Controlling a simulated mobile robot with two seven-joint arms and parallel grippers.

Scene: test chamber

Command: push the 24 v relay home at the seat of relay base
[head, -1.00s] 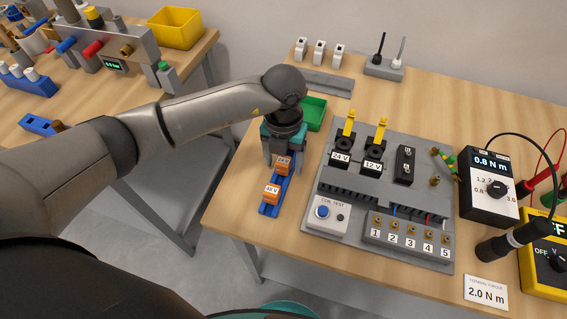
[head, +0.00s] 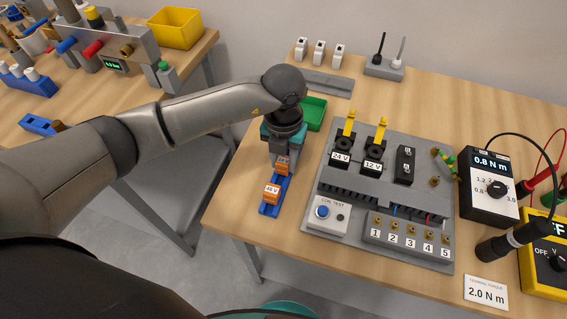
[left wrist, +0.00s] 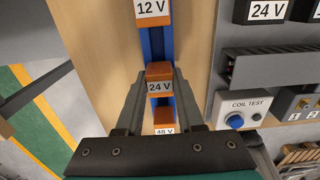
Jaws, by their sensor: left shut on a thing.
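The orange 24 V relay (left wrist: 159,76) stands in a blue rail (left wrist: 157,43), between the fingers of my left gripper (left wrist: 158,85). It also shows in the head view (head: 283,166), partly covered by the gripper (head: 283,157). The gripper is shut on it from both sides. The relay base is a grey panel (head: 322,186) to the right, with a black socket (head: 344,144) labelled 24 V and a yellow lever standing up. In the left wrist view only the 24 V label (left wrist: 267,11) and part of the panel show. My right gripper is not in view.
A 48 V relay (head: 272,193) and a 12 V relay (left wrist: 153,12) share the rail. A green tray (head: 314,112) lies behind the gripper. A 12 V socket (head: 375,148) and coil test box (head: 326,214) are on the panel. Bare table lies left of the rail.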

